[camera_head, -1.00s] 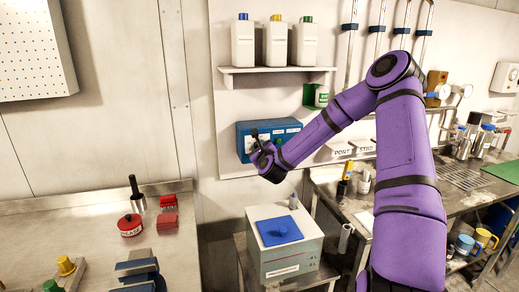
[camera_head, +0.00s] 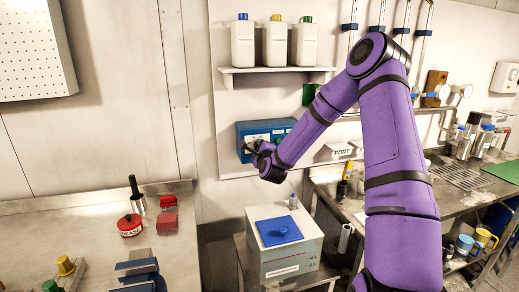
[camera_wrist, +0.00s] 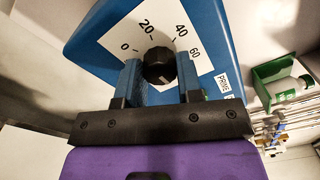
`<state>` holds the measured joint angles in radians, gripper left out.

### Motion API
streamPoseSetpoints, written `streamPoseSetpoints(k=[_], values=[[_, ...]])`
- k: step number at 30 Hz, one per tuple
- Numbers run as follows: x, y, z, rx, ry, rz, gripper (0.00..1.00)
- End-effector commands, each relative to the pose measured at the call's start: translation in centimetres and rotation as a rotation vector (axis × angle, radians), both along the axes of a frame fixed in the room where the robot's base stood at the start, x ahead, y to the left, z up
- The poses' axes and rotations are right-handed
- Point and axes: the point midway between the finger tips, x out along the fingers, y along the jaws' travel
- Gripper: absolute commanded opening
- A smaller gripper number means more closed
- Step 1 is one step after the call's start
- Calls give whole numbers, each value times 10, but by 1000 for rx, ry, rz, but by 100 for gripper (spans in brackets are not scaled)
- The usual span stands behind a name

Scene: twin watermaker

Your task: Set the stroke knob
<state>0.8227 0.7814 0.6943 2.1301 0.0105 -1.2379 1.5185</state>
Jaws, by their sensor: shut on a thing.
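The black stroke knob (camera_wrist: 158,66) sits on a white dial plate (camera_wrist: 128,32) marked 0, 20, 40 and 60. The plate is on the front of a blue box (camera_wrist: 82,40), which also shows on the wall in the head view (camera_head: 283,124). My gripper (camera_wrist: 159,60) has its two blue-grey fingers on either side of the knob and is shut on it. In the head view my gripper (camera_head: 252,149) is at the box's lower left front, and the knob is hidden there.
A PRIME label (camera_wrist: 222,86) is right of the dial. Above the box, a shelf (camera_head: 278,70) holds three white bottles. A bench with red items (camera_head: 130,225) is at left.

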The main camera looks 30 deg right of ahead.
Motion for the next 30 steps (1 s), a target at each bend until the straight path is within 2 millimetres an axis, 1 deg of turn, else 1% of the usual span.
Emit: streamPoseSetpoints(k=[30], values=[[0,1,1,-929,267,2,10]])
